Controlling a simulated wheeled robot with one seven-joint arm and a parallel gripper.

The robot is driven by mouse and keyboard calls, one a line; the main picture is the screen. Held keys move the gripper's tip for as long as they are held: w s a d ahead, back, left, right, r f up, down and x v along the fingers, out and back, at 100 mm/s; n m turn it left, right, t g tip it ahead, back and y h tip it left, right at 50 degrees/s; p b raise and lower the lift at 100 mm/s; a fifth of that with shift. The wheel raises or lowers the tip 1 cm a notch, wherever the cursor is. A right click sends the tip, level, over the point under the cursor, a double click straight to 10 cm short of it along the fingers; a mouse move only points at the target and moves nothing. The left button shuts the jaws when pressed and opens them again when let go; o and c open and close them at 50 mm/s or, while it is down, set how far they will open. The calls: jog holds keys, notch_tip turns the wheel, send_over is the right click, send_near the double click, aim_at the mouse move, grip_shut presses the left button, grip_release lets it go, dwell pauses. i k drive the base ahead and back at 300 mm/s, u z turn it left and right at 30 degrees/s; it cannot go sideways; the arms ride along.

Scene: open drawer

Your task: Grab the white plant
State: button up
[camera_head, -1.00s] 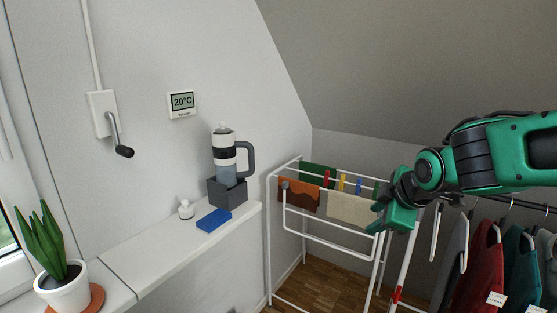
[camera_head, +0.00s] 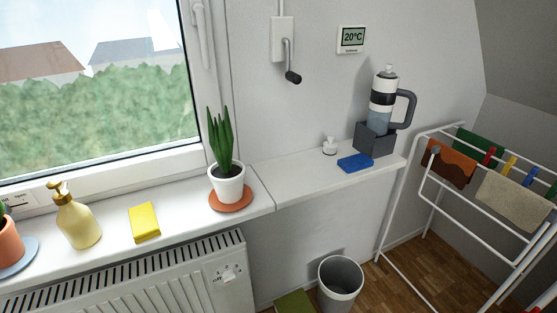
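The white plant is a green, long-leaved plant in a white pot (camera_head: 228,187). It stands upright on a round terracotta-coloured saucer (camera_head: 232,206) on the window sill, just left of the seam with the shelf. Its leaves (camera_head: 221,142) rise in front of the window frame's right edge. My gripper and arm are outside this view.
On the sill, a yellow sponge (camera_head: 145,222), a soap dispenser (camera_head: 77,220) and another potted plant (camera_head: 8,240) stand to the left. The shelf (camera_head: 300,183) to the right holds a blue block, a small white object and a jug. A radiator (camera_head: 150,285), bin (camera_head: 340,280) and drying rack (camera_head: 400,195) are below and right.

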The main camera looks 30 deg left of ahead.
aim_at(226, 176)
jog(key=u, duration=1.75)
jog(key=k, duration=0.5)
jog(key=z, duration=0.8)
jog(key=i, duration=0.75)
jog(key=z, duration=0.1)
